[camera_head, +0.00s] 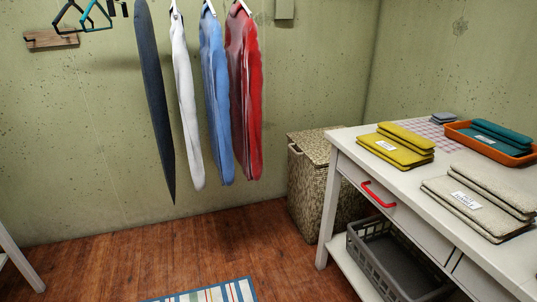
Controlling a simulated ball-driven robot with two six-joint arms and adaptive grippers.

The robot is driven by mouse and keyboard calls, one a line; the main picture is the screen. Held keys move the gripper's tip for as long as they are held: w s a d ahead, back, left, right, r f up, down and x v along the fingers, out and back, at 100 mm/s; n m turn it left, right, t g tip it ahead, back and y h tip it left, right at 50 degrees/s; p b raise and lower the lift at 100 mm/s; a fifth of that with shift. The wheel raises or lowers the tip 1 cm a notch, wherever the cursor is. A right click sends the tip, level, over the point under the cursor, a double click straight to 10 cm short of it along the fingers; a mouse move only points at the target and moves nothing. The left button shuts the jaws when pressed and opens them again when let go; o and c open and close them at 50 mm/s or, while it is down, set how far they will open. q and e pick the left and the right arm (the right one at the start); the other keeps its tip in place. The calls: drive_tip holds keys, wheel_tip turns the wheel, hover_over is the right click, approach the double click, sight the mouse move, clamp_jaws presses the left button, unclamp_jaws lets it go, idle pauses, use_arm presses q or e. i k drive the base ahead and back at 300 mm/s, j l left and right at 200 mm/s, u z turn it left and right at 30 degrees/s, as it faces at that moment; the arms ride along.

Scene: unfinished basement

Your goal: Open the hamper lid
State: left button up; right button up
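The woven hamper (314,190) is mottled beige and brown. It stands on the floor against the back wall, just left of and partly behind the white table. Its flat lid (314,143) appears to lie closed on top. A small loop handle (294,148) shows near the upper left of its front. The hamper's right side is hidden by the table. Neither of my grippers is in view.
The white table (403,183) bears folded yellow cloths (394,148), beige cloths (470,205) and an orange tray (520,156). Its drawer has a red handle (378,194); a grey basket (385,262) sits below. Hanging clothes (214,100) are left of the hamper. Wooden floor (200,245) is mostly clear before it.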

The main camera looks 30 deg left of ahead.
sight(311, 143)
drive_tip(key=i+j+u, duration=0.1)
drive_tip(key=u, duration=0.3)
drive_tip(key=i+j+u, duration=0.15)
drive_tip(key=u, duration=0.2)
drive_tip(key=i+u, duration=0.15)
drive_tip(key=u, duration=0.25)
